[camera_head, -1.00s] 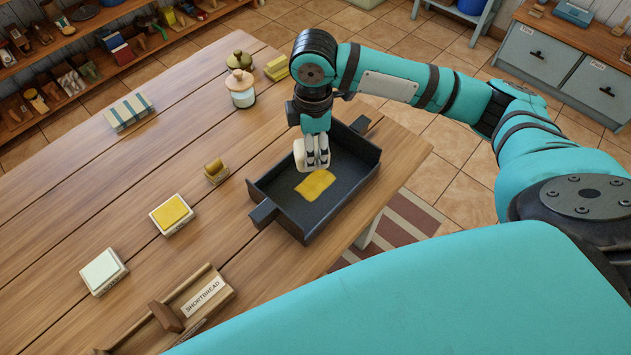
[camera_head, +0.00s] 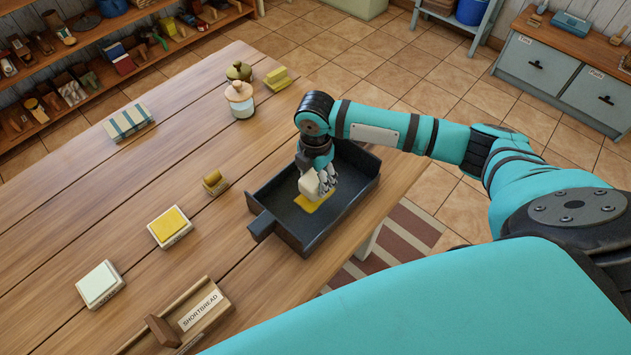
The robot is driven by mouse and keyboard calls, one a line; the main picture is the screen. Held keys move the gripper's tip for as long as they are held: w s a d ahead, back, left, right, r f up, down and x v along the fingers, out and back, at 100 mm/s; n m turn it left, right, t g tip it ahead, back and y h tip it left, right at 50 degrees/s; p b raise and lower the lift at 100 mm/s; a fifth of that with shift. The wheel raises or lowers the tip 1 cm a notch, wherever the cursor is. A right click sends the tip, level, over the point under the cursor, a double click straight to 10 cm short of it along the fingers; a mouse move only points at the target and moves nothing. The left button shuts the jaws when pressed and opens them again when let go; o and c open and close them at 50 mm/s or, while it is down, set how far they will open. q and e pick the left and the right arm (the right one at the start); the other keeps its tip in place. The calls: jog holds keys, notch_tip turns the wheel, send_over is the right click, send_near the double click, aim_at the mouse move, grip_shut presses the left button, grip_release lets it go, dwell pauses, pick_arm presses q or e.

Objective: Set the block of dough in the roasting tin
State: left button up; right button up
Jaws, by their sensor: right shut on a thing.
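The dark roasting tin (camera_head: 268,222) stands on the wooden table near its right edge. My right gripper (camera_head: 326,186) is inside the tin's outline, pointing down. It is shut on a pale cream block of dough (camera_head: 309,186), which is tilted. A flat yellow piece (camera_head: 313,203) lies on the tin's floor just below and in front of the block. I cannot tell whether the block touches the tin's floor or the yellow piece. My left gripper is not in view.
On the table (camera_head: 130,205) are a yellow-topped block (camera_head: 170,226), a pale green-topped block (camera_head: 99,284), a small yellow item (camera_head: 214,180), a lidded jar (camera_head: 240,98), a striped box (camera_head: 129,121) and a wooden holder labelled SHORTBREAD (camera_head: 200,307).

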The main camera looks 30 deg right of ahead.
aim_at(316, 177)
notch_tip(316, 177, down, 2)
jog(key=shift+f, duration=0.3)
jog(key=shift+f, duration=0.1)
jog(key=o, duration=1.3)
jog(key=shift+o, duration=0.2)
notch_tip(316, 177, up, 12)
jog(key=shift+r, duration=0.15)
